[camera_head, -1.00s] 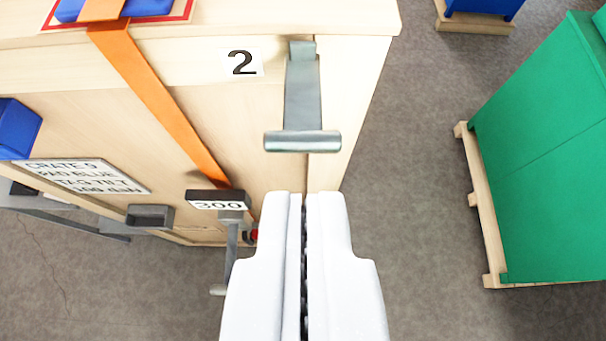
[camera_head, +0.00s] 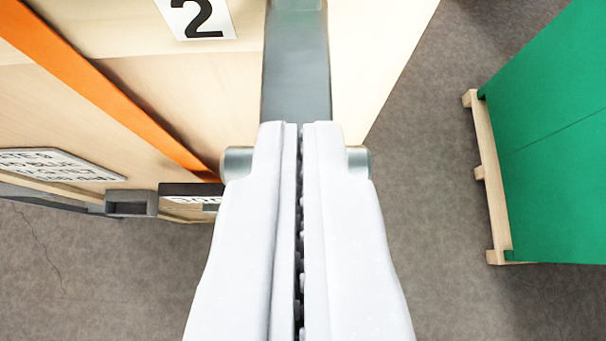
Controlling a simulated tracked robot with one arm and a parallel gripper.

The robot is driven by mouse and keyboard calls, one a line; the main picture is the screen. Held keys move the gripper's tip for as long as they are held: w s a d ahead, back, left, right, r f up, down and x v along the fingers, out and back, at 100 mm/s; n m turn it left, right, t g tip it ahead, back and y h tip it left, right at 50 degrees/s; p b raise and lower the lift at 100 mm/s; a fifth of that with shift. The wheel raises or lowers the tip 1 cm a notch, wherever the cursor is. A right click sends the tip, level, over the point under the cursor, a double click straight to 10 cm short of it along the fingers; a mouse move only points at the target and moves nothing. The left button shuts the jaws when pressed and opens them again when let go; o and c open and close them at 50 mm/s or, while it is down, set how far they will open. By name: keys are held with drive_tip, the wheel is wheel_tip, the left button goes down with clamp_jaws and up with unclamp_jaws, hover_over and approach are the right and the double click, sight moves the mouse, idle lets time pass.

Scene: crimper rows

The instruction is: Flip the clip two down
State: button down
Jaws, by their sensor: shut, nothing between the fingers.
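The clip two is a grey metal lever (camera_head: 296,70) on the wooden crate, beside a white label with a black 2 (camera_head: 197,12). Its flat arm runs down from the top edge of the picture to a round crossbar (camera_head: 358,161). My white gripper (camera_head: 301,128) is shut and empty, in front of the crossbar. The fingers hide the middle of the crossbar; only its two ends show, left and right of them. I cannot tell whether the fingers touch it.
An orange strap (camera_head: 100,85) crosses the crate (camera_head: 190,95) on the left. A sign (camera_head: 60,163) and a dark block with a white number label (camera_head: 190,196) are lower left. A green crate on a pallet (camera_head: 550,145) stands right, with bare floor (camera_head: 430,170) between.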

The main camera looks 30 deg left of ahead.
drive_tip(key=shift+f, duration=0.7)
drive_tip(key=shift+w+f, duration=0.1)
drive_tip(key=shift+a+f+b, duration=0.1)
drive_tip(key=shift+f+b, duration=0.05)
drive_tip(key=shift+b, duration=0.3)
